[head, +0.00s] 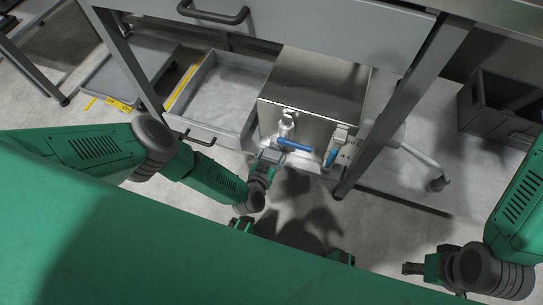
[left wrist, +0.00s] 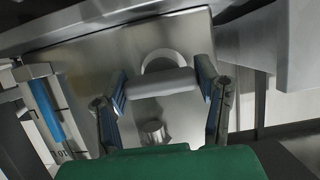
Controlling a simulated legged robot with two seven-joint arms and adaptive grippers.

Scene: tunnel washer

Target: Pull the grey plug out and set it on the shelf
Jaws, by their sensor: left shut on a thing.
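In the left wrist view, a smooth grey cylinder, which looks like the grey plug (left wrist: 160,82), lies crosswise between the fingers of my left gripper (left wrist: 162,84). The fingers are shut on it from both sides. Behind it, a round ring (left wrist: 160,58) stands out on the steel wall; I cannot tell whether the plug still touches it. In the head view, my left gripper (head: 272,157) is at the lower front of the steel box (head: 314,82); the plug is not clear there. My right gripper (head: 414,268) is low at the right, away from the box, its jaw gap unclear.
An open grey drawer (head: 192,82) is left of the box; I cannot tell which surface is the shelf. A dark crate (head: 490,120) stands right. Table legs (head: 405,95) narrow the space.

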